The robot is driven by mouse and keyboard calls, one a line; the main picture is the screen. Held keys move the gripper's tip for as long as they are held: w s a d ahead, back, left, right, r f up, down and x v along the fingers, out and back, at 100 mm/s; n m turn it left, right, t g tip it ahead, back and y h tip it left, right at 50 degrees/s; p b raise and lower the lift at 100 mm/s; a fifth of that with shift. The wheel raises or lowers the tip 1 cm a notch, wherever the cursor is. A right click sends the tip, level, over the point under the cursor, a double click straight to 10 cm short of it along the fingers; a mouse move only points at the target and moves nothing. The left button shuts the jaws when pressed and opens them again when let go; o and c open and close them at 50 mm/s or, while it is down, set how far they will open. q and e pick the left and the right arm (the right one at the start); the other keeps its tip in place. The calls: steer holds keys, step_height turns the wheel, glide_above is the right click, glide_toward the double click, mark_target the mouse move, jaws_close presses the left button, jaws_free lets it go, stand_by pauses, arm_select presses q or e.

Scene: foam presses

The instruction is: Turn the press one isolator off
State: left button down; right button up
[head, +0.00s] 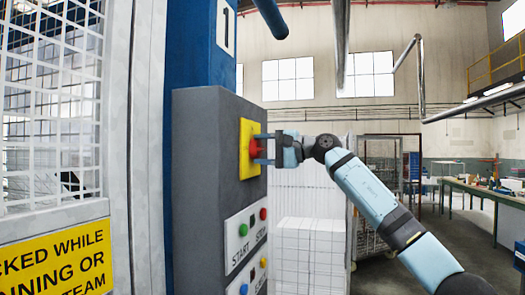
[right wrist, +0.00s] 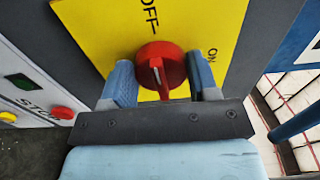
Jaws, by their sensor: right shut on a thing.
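The press one isolator is a red rotary knob (head: 255,149) on a yellow plate (head: 246,165) on the grey cabinet under the number 1 sign. In the right wrist view the red knob (right wrist: 160,62) sits between the two blue fingers of my right gripper (right wrist: 161,80), which is shut on it. The yellow plate (right wrist: 95,28) carries OFF at the top and ON to the right of the knob. The knob's ridge runs roughly up and down in that view, with a white mark near OFF's side. My right gripper (head: 264,148) reaches the knob from the right. My left gripper is not in view.
A start/stop panel (head: 245,238) with green and red buttons is below the isolator on the cabinet (head: 205,190). A mesh guard (head: 50,110) and yellow warning sign (head: 55,262) stand at left. A mesh cage (head: 378,185) and a green workbench (head: 480,190) are behind my arm.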

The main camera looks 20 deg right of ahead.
steer(key=o, duration=0.9)
steer(key=shift+s+d, duration=0.2)
steer(key=shift+d, duration=0.15)
steer(key=shift+b+v, duration=1.25)
steer(key=shift+v, duration=5.3)
steer(key=shift+a, duration=0.1)
